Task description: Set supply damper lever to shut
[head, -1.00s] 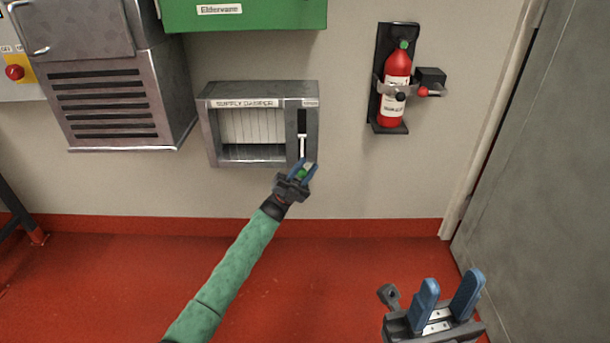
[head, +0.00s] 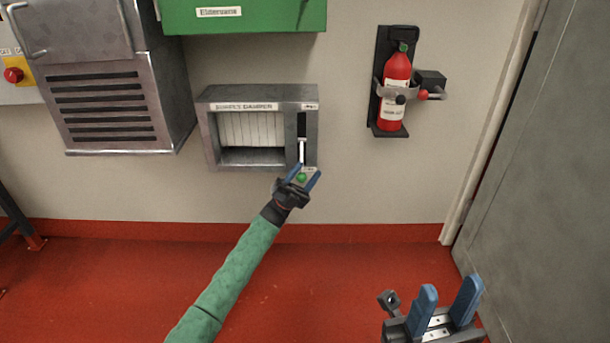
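The supply damper (head: 211,148) is a grey metal box on the wall, with pale louvre slats behind its window. At its right side is a dark vertical slot (head: 302,125) with a white lever stem (head: 301,152) in its lower part. The green lever knob (head: 302,177) is at the low end. My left gripper (head: 304,176) is at the knob, its blue fingers apart on either side of it. A gap seems to show around the knob, though contact is hard to judge. My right gripper (head: 447,306) is open and empty at the lower right, far from the damper.
A green cabinet (head: 250,18) hangs above the damper. A louvred metal box (head: 110,110) is to the left. A red extinguisher (head: 396,75) is on the wall to the right, near a grey door (head: 540,180). The red floor (head: 330,280) is clear.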

